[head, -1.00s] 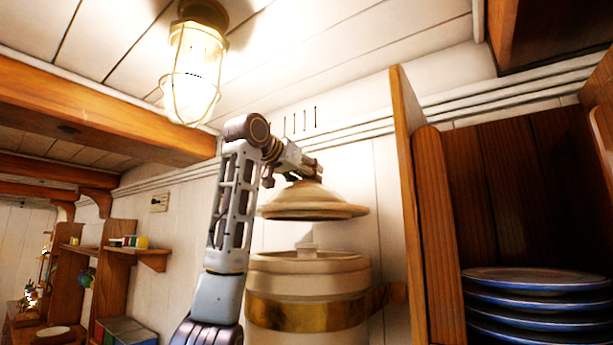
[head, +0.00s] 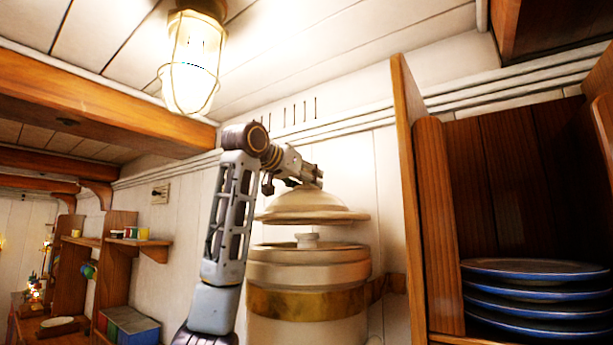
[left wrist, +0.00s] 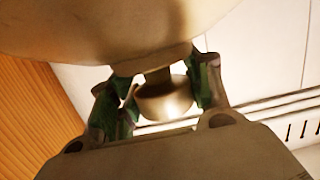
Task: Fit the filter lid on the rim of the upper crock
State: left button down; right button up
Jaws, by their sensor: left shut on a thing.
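The filter lid (head: 306,208) is a cream dome with a wide flat brim. It is held nearly level a little above the upper crock (head: 308,276), with a gap between them. My left gripper (head: 308,174) is shut on the lid's knob from above. In the left wrist view the green-padded fingers of my left gripper (left wrist: 165,88) sit on both sides of the knob (left wrist: 163,100), and the lid (left wrist: 110,28) fills the top. A small pale knob (head: 307,240) stands up inside the crock's rim. My right gripper is out of view.
A brass band (head: 290,303) wraps the crock and fixes it near the wall. A wooden partition (head: 408,170) stands close on the right, with stacked blue-rimmed plates (head: 530,270) beyond it. A caged lamp (head: 192,65) hangs at upper left.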

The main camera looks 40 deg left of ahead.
pick_arm(q)
jog(key=shift+f, duration=0.6)
jog(key=shift+f+b, duration=1.25)
jog(key=shift+f, duration=0.3)
jog(key=shift+s+d, duration=0.1)
jog(key=shift+s, duration=0.05)
jog(key=shift+f, duration=0.2)
dwell(0.3)
jog(key=shift+f+b, duration=0.65)
jog(key=shift+b, duration=0.1)
dwell(0.6)
